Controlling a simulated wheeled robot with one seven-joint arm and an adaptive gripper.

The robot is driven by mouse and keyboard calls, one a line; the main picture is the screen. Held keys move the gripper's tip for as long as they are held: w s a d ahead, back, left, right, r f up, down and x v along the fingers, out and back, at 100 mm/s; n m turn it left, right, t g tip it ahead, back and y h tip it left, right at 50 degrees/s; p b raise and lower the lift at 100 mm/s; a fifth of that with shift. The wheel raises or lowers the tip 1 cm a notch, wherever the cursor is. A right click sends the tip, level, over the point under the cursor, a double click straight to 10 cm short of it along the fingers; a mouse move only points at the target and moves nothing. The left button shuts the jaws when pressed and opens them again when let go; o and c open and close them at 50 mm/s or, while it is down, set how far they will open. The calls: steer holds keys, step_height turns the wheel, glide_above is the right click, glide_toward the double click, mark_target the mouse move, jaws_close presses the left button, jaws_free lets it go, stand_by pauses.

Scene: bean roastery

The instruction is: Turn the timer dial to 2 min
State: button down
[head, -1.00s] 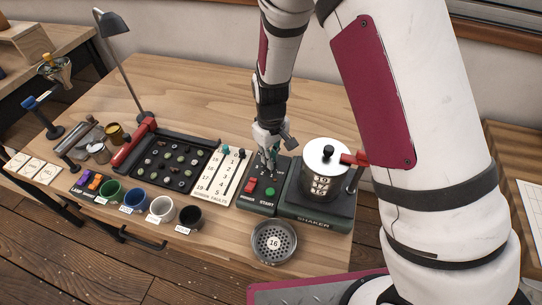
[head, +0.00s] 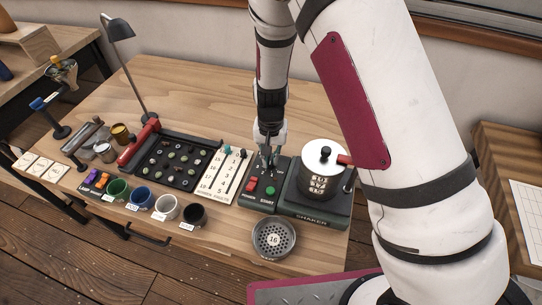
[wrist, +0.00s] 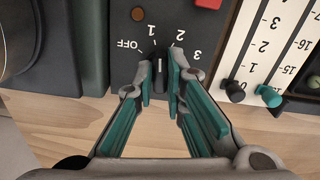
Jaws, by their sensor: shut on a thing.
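The timer dial (wrist: 160,68) is a small dark knob with a pale pointer line, on the dark control panel (wrist: 115,60) marked OFF, 1, 2 and 3. In the wrist view its pointer faces up the picture, roughly between the 1 and 2 marks; the exact setting is hard to read. My gripper (wrist: 160,80) is shut on the dial, with a teal-padded finger on each side. In the head view my gripper (head: 269,165) stands upright over the panel's back part and hides the dial.
The panel carries a red switch (head: 253,184) and a green start button (head: 270,190). The shaker (head: 318,210) with its metal drum stands close on the right. A white slider board (head: 222,175) lies close on the left. A perforated tray (head: 274,239) sits in front.

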mark_target(271, 160)
steer(key=m+p, duration=0.1)
steer(key=m, duration=0.4)
steer(key=shift+m, duration=0.3)
stand_by(0.4)
steer(key=c, duration=1.6)
jaws_free()
steer(key=shift+c, duration=0.2)
steer(key=shift+r, duration=0.1)
step_height(271, 160, up, 12)
